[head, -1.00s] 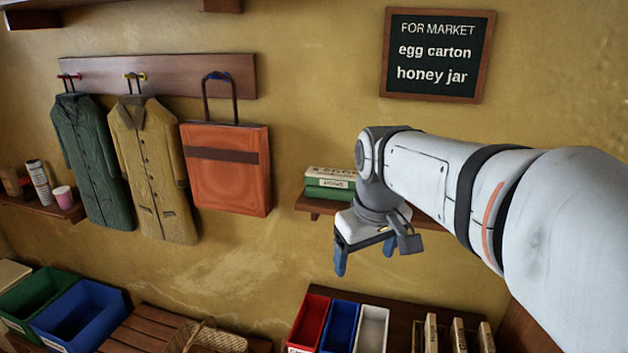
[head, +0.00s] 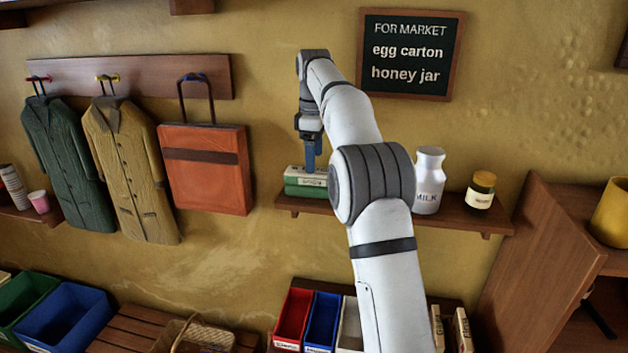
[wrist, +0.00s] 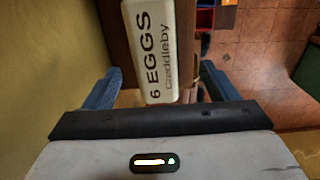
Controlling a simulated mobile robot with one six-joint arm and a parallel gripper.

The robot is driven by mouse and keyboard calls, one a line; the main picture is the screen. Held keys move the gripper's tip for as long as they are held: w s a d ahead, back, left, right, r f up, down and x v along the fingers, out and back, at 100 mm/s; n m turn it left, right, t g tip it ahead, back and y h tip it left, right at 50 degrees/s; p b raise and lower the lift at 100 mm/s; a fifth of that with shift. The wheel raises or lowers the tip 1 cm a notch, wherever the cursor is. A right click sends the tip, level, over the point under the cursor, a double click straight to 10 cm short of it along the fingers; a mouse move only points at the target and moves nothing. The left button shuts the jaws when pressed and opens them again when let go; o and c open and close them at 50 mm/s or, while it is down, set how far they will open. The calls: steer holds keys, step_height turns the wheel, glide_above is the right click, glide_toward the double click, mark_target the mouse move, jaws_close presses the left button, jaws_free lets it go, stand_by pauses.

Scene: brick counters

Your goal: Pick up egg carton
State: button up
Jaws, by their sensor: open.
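The egg carton (head: 303,188) is green with a white top and sits at the left end of the wall shelf. In the wrist view its white top (wrist: 150,50) reads "6 EGGS" and lies between the two blue fingers, mostly ahead of them. My gripper (head: 312,158) points down directly above the carton, close to its top. It is open and empty; the blue fingers (wrist: 160,72) stand wide apart. From these views I cannot tell whether the fingertips touch the carton.
A milk bottle (head: 428,180) and a honey jar (head: 480,190) stand to the right on the same shelf (head: 312,206). An orange bag (head: 207,180) and coats hang left. Coloured bins (head: 294,316) stand below. A chalkboard (head: 411,54) hangs above.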

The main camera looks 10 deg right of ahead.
mark_target(314, 179)
steer(key=shift+w+f, duration=0.25)
steer(key=shift+f, duration=0.2)
steer(key=shift+w+f, duration=0.1)
steer(key=shift+f, duration=3.4)
steer(key=shift+c, duration=0.6)
steer(key=c, duration=0.9)
steer(key=shift+r, duration=0.15)
steer(key=shift+c, duration=0.2)
